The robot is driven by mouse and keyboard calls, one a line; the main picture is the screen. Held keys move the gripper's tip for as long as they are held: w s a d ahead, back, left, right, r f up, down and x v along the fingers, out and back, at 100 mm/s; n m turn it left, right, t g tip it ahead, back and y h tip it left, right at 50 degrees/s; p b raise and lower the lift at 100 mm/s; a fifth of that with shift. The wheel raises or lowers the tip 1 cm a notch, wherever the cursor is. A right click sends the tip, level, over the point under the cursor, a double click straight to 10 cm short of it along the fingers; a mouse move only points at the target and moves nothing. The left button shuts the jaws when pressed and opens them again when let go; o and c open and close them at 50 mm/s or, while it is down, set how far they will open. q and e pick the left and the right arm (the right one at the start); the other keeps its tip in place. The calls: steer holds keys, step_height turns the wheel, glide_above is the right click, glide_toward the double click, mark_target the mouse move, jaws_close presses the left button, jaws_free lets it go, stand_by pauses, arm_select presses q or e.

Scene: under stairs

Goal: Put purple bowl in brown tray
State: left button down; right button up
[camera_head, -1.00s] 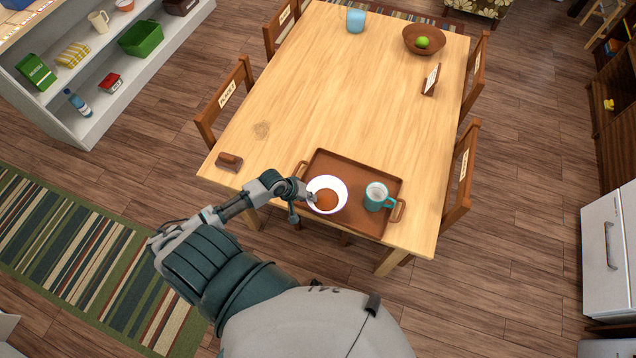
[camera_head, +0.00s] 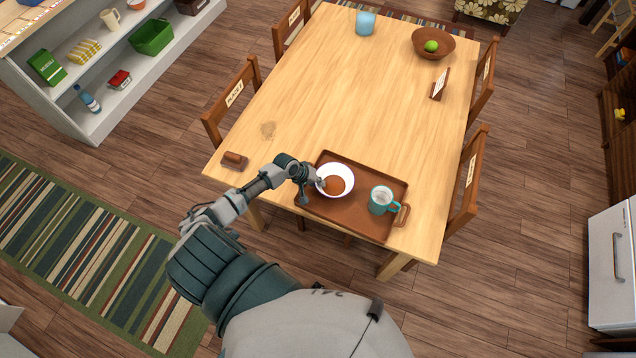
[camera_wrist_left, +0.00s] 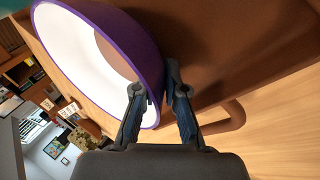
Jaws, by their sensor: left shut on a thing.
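The purple bowl (camera_head: 342,168) shows its white inside in the head view, over the far left part of the brown tray (camera_head: 362,216). Its purple outer wall (camera_wrist_left: 150,52) shows in the left wrist view. A brown patch shows at its middle; I cannot tell whether it is contents. My left gripper (camera_head: 311,190) is shut on the bowl's near left rim. In the wrist view my fingers (camera_wrist_left: 161,92) pinch the rim, with the tray (camera_wrist_left: 225,45) behind. I cannot tell whether the bowl touches the tray. My right gripper is not in view.
A teal mug (camera_head: 379,203) stands on the tray's right part. A small brown block-like object (camera_head: 234,159) lies at the table's left edge. A wooden bowl with a green fruit (camera_head: 433,45), a sign (camera_head: 439,85) and a blue cup (camera_head: 365,23) stand farther back. The table's middle is clear.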

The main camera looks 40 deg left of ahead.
arm_select(q)
steer(key=c, duration=1.5)
jaws_free()
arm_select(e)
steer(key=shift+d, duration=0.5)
arm_select(q)
steer(key=p+v, duration=0.1)
steer(key=v, duration=1.1)
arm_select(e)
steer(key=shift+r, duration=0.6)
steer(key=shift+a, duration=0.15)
